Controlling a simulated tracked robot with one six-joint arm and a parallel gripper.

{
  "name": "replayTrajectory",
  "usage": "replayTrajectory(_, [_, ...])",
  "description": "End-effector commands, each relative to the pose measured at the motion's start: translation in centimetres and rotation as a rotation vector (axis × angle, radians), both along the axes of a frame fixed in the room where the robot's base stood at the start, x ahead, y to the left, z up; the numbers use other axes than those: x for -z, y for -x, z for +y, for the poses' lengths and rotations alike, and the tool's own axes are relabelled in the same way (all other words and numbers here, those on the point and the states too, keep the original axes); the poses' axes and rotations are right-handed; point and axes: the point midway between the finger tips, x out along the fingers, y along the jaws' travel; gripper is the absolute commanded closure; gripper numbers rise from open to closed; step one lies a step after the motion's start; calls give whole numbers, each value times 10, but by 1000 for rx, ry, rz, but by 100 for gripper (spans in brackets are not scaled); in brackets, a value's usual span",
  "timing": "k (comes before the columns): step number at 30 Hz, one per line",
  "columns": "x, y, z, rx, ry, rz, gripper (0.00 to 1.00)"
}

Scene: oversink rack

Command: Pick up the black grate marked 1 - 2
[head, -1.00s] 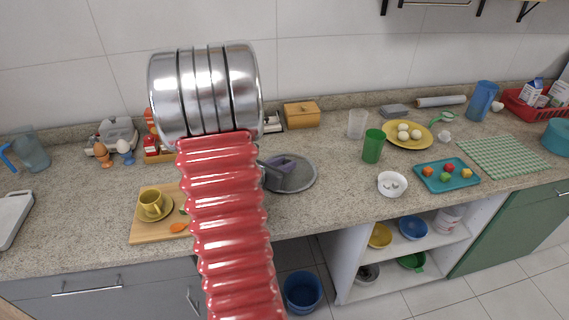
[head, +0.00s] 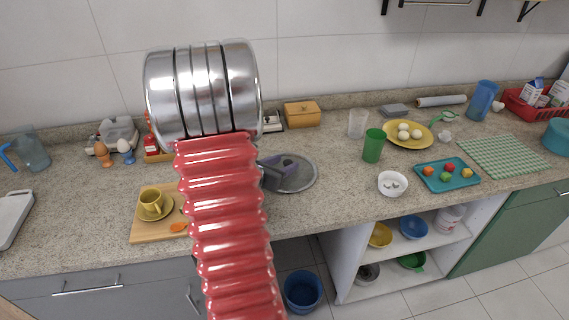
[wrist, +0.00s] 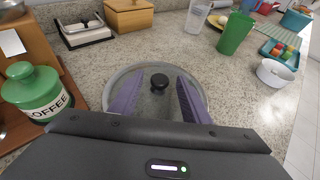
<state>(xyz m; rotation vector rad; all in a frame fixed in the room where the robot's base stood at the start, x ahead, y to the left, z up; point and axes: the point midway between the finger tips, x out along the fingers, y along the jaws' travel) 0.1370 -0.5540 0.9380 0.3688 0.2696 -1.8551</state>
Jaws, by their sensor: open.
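I cannot make out a black grate marked 1 - 2 in either view. My gripper (wrist: 160,82) is open, with its two purple fingers apart over a round glass lid (wrist: 201,98) on the counter. The lid's black knob (wrist: 159,81) shows between the fingertips; I cannot tell whether they touch it. In the head view my gripper (head: 278,170) is over the left part of the same lid (head: 303,176), and my red arm hides the counter to its left.
A green coffee jar (wrist: 40,92) stands left of the lid, with a black-framed white item (wrist: 82,30) and a wooden box (wrist: 130,14) behind. A green cup (head: 373,146) and white bowl (head: 392,184) stand to the right. Counter between is clear.

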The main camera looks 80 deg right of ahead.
Motion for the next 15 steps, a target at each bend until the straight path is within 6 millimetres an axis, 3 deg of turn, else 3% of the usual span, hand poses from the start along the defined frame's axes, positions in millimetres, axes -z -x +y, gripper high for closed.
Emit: replayTrajectory(15, [-29, -22, 64, -2, 3, -1, 57])
